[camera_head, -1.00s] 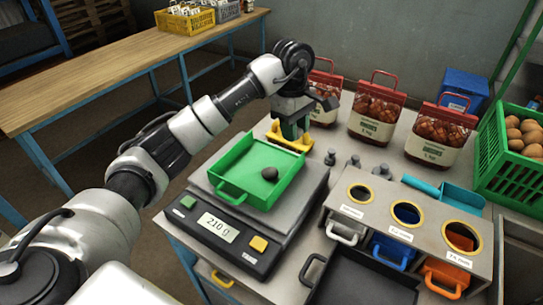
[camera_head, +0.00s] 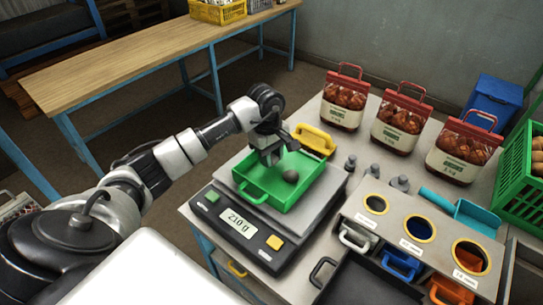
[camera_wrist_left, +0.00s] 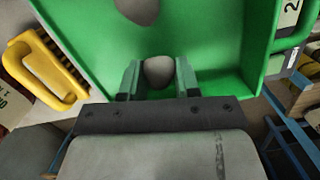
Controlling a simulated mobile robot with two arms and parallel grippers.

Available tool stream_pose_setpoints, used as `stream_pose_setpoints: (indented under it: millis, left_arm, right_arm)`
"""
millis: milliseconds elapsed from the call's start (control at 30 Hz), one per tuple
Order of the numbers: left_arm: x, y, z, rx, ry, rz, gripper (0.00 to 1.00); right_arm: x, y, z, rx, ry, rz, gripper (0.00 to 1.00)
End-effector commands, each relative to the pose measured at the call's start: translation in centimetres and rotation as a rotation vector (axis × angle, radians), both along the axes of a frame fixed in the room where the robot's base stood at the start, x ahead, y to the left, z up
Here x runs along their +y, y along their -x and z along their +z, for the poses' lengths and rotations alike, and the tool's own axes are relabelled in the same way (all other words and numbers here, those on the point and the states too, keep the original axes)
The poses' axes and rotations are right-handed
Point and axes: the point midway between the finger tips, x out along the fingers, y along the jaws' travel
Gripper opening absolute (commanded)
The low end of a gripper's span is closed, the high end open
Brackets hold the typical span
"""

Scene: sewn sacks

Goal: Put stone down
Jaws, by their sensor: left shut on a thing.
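A green tray (camera_head: 249,190) sits on a scale (camera_head: 232,231) whose display reads 210 g. A grey stone (camera_head: 290,175) lies in the tray; it also shows at the top of the left wrist view (camera_wrist_left: 138,9). My left gripper (camera_head: 270,158) is over the back left part of the tray, left of that stone. In the left wrist view, its two fingers (camera_wrist_left: 158,82) are shut on a second grey stone (camera_wrist_left: 158,71), above the tray floor or touching it; I cannot tell which. My right gripper is not in view.
A yellow brush (camera_head: 317,140) lies just behind the tray. Small metal weights (camera_head: 375,171) stand right of the scale. A sorting box (camera_head: 418,222) with three ringed holes is at the right, and red-topped bags (camera_head: 401,121) stand behind.

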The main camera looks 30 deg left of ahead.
Motion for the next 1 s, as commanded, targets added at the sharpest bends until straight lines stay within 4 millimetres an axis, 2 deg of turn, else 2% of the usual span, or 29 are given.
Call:
stream_pose_setpoints:
  millis: [33, 167, 533, 567, 700, 733, 1000]
  left_arm:
    - [-0.1, 0.0, -0.4, 0.003, 0.002, 0.002, 0.08]
    - [0.0, 0.0, -1.6, -0.001, 0.001, 0.000, 0.08]
    - [0.0, -0.1, -2.2, -0.002, 0.000, 0.000, 0.08]
    - [0.0, -0.1, -2.2, -0.002, 0.000, 0.000, 0.33]
    - [0.0, -0.1, -2.1, -0.001, -0.001, 0.000, 0.55]
    - [0.0, -0.1, -2.1, -0.001, -0.001, 0.000, 0.57]
    - [0.0, -0.1, -1.9, -0.001, 0.000, 0.000, 0.57]
  right_arm:
    - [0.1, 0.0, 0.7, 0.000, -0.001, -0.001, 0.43]
    - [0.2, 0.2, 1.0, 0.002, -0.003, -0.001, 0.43]
    - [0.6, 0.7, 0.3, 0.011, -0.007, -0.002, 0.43]
    - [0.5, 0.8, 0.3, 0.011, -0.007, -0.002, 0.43]
    - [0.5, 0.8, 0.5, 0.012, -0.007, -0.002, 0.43]
    - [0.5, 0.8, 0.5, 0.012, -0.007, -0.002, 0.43]
    - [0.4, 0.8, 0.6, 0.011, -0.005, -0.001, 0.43]
